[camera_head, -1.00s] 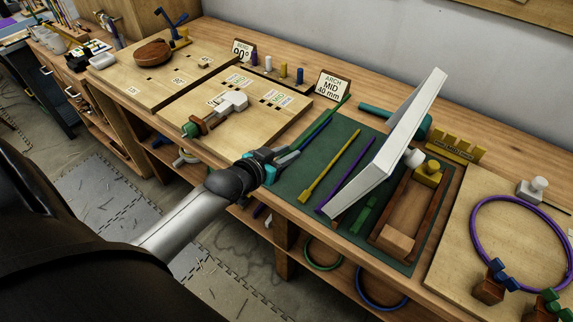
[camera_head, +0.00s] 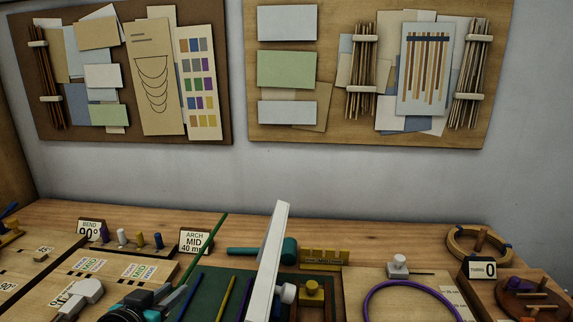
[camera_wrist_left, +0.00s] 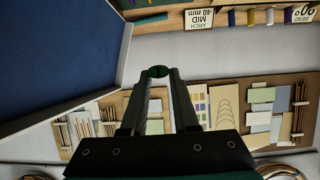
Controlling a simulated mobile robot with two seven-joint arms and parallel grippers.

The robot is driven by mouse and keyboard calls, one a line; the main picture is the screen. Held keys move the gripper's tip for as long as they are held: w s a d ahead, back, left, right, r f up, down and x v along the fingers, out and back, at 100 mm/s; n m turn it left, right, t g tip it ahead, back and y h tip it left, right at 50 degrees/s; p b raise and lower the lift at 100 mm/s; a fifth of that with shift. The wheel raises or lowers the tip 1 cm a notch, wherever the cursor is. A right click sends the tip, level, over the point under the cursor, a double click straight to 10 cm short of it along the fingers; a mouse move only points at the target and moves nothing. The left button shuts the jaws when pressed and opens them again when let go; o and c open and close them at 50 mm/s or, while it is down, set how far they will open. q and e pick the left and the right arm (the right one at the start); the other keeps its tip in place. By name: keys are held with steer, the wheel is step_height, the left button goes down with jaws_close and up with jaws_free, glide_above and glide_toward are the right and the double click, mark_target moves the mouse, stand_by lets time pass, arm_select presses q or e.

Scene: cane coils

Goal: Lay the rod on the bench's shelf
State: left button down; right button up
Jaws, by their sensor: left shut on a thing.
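My left gripper (camera_head: 172,297) is at the bottom of the head view, shut on a slim green rod (camera_head: 210,240). In the left wrist view, the two fingers (camera_wrist_left: 158,78) come together around a small dark green piece (camera_wrist_left: 157,71), which looks like the rod seen nearly end-on. The bench top (camera_head: 325,215) shows, but its shelf is out of view. My right gripper is not in view.
A white upright panel (camera_head: 267,265) stands to the right of the gripper. Blue (camera_head: 188,296), yellow (camera_head: 224,297) and purple rods lie on the green mat (camera_head: 207,290). The ARCH sign (camera_head: 195,241) and several pegs stand behind. A purple ring (camera_head: 410,290) lies at right.

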arm_select(q)
steer(key=s+d+r+n+y+b, duration=0.1)
steer(key=d+r+b, duration=0.7)
steer(key=shift+s+r, duration=0.15)
steer(key=shift+r, duration=0.2)
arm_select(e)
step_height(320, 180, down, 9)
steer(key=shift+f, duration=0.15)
arm_select(q)
steer(key=shift+d, duration=0.1)
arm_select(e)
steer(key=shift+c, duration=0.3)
